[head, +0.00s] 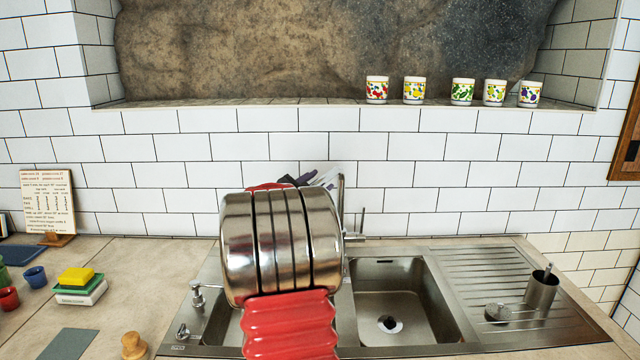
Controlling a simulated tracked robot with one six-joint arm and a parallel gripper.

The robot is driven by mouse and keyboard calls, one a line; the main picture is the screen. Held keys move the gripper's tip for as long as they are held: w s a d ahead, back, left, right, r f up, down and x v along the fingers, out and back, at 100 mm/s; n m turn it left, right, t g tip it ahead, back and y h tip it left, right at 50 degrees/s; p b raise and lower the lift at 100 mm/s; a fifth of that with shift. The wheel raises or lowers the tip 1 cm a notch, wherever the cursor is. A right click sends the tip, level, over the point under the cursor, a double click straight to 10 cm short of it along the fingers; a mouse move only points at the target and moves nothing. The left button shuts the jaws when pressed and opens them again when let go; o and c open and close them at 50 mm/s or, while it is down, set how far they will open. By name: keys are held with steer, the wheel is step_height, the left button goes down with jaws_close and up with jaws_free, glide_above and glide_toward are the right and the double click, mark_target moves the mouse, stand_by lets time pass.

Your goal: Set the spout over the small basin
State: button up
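A steel sink is set in the counter, with one basin (405,300) in plain view, its drain showing. To its left is another basin (222,328), mostly hidden behind my red and chrome arm, so I cannot compare their full sizes. The tap (341,200) stands at the back of the sink; only a thin upright metal part shows, with a lever (356,237) beside it. The spout's outlet and direction are hidden by my arm. My gripper (312,180) shows only as dark and grey parts beyond the arm, close to the tap; its fingers and any contact are unclear.
A ridged drainboard (500,270) lies right of the sink, holding a steel cup (541,290). A soap pump (198,295) is at left. Sponges (76,277), small cups (35,276) and a recipe stand (47,202) sit on the left counter. Several mugs (414,89) line the ledge.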

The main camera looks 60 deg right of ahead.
jaws_close()
stand_by(0.5)
steer(key=shift+w+d, duration=0.1)
steer(key=shift+d, duration=0.1)
steer(key=shift+a, duration=0.15)
